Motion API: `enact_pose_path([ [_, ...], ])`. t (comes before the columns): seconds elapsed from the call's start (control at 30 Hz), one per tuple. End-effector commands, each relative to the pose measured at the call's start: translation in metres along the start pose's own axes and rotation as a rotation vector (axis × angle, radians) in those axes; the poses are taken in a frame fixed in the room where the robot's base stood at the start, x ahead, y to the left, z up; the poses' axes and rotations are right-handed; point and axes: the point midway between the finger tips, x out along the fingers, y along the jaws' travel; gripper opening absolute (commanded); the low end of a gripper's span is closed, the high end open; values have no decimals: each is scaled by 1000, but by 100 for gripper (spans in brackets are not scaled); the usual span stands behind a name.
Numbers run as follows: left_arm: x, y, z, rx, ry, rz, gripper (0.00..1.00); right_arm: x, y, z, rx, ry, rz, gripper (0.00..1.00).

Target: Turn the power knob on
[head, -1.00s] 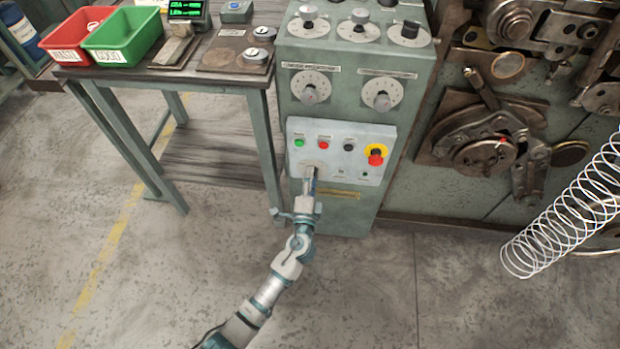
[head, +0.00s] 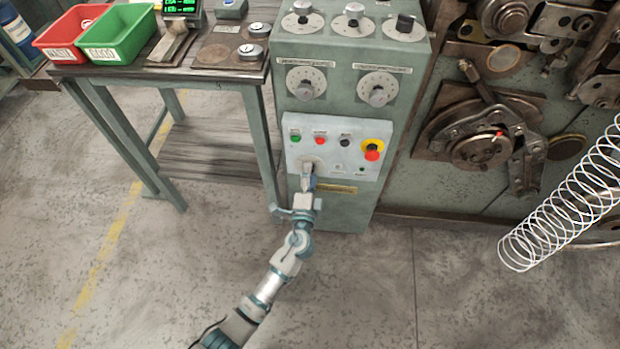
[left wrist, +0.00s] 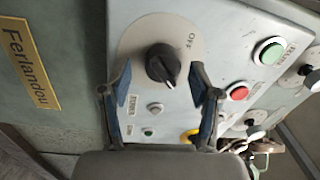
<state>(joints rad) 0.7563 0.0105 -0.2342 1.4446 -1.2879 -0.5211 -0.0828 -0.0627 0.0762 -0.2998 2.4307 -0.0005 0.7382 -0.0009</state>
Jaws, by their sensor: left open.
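The power knob (left wrist: 163,64) is a black rotary knob on a pale round dial plate marked OFF, in the left wrist view. It sits on the white control panel (head: 330,137) on the front of the green cabinet. My left gripper (left wrist: 164,82) is open, with one finger on each side of the knob. I cannot tell whether either finger touches it. In the head view my left gripper (head: 307,178) is at the panel's lower left and hides most of the knob. My right gripper is in neither view.
The panel also bears a green button (head: 296,138), a red button (head: 320,140), a black one (head: 345,142) and a red emergency stop (head: 372,151) on yellow. A table (head: 200,75) with bins stands left. A wire spring (head: 560,215) hangs right.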

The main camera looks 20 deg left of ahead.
Motion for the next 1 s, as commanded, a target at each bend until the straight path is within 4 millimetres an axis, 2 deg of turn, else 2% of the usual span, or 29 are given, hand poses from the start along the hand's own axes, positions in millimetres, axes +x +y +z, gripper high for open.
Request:
enact_pose_path([
  [0.17, -20, 2, 0, 0, -1, 2, 63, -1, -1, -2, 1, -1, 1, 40],
  [0.4, -74, 3, -1, -1, 1, 4, 63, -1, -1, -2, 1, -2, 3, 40],
  [0.6, -107, 3, -2, 1, 2, 3, 63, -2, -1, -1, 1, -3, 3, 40],
  [0.77, -118, 3, -3, 2, 2, 2, 63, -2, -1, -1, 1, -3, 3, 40],
  [1.0, -119, 3, -3, 2, 2, 2, 63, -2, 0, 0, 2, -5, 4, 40],
])
